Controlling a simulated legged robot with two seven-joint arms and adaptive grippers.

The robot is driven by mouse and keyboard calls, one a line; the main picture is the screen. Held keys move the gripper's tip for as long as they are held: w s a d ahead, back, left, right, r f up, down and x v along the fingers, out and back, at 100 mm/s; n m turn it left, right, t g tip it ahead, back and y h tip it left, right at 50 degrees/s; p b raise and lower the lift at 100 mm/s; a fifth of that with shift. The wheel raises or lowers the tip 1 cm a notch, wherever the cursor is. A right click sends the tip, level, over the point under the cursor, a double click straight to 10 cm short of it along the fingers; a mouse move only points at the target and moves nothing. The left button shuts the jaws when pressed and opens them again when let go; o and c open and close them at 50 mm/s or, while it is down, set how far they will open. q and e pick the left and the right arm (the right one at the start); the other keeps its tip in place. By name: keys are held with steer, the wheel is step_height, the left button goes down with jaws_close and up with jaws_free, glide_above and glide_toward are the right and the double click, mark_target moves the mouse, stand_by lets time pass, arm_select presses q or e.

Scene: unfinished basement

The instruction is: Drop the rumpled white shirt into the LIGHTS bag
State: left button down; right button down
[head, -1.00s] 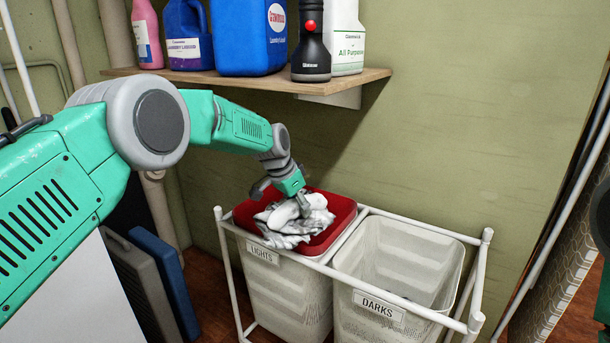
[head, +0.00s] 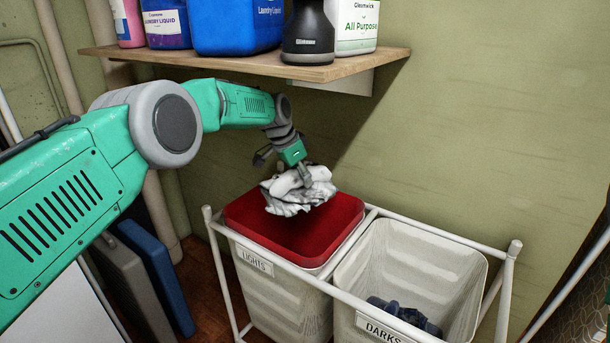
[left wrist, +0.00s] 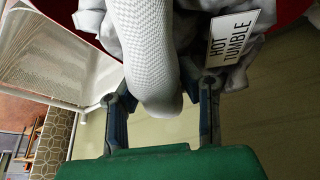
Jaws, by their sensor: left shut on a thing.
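The rumpled white shirt (head: 297,192) hangs bunched in my left gripper (head: 284,170), over a flat red cover (head: 320,222). In the left wrist view, a pale fold of the shirt (left wrist: 146,45) runs between the two fingers of my left gripper (left wrist: 157,108), and a tag reading HOT TUMBLE (left wrist: 233,38) shows beside it. The LIGHTS bag (head: 285,298) is the left bag of a white rack, and the red cover lies across its mouth, hiding the inside. Whether the shirt's lowest edge touches the cover is hard to tell. My right gripper is not in view.
The DARKS bag (head: 410,262) stands open on the right with dark cloth (head: 405,315) inside. The white rack frame (head: 445,310) surrounds both bags. A wooden shelf (head: 250,65) with bottles is above my left forearm. Flat cases (head: 150,270) stand at left.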

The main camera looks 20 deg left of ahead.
mark_target(301, 192)
arm_select(q)
steer(key=f, duration=0.1)
steer(key=f+b, duration=0.2)
steer(key=f, duration=0.1)
steer(key=shift+a, duration=0.3)
steer(key=shift+w+f, duration=0.1)
steer(key=shift+f, duration=0.25)
steer(key=shift+d+f+b, duration=0.15)
steer(key=shift+b, duration=0.15)
steer(key=shift+d, duration=0.1)
steer(key=c, duration=1.1)
jaws_free()
steer(key=shift+c, duration=0.2)
steer(key=shift+o, duration=0.5)
